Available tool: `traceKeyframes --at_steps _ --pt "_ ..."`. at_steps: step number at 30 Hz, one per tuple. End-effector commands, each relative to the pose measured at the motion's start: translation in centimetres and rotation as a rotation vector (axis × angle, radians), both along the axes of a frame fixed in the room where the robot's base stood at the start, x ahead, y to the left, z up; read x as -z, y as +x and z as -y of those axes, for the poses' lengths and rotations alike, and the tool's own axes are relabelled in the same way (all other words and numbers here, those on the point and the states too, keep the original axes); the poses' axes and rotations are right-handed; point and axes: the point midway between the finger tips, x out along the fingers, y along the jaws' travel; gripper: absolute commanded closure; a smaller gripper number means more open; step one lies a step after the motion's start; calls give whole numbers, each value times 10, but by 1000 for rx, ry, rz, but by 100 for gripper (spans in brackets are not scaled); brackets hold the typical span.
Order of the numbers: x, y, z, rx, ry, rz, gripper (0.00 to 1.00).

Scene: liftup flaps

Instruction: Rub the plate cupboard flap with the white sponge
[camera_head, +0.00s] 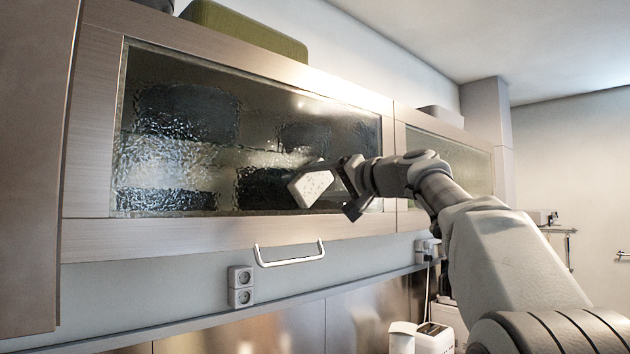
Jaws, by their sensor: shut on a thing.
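The cupboard flap (215,237) is a wood-framed panel with textured glass, closed, with dark blurred shapes behind the glass. A white bar handle (290,258) sits at its lower edge. My gripper (335,184) is in front of the right lower part of the glass. It is shut on the white sponge (311,188), which is tilted and faces left. I cannot tell whether the sponge touches the glass. The gripper and sponge hide a small part of the pane.
A second glass flap (450,153) adjoins on the right. A green box (245,32) stands on top of the cupboard. A tall wooden panel (32,160) borders the left. Wall sockets (241,287) and a white appliance (432,338) are below.

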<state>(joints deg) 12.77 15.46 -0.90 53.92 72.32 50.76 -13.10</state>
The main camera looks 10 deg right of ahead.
Motion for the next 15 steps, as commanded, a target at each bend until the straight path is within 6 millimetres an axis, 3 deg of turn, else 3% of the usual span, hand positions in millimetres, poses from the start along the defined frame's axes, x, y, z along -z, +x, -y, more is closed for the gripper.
traceKeyframes --at_steps 9,15 --pt "-1 15 22 1 1 -2 71" --pt "0 17 22 1 1 0 71"
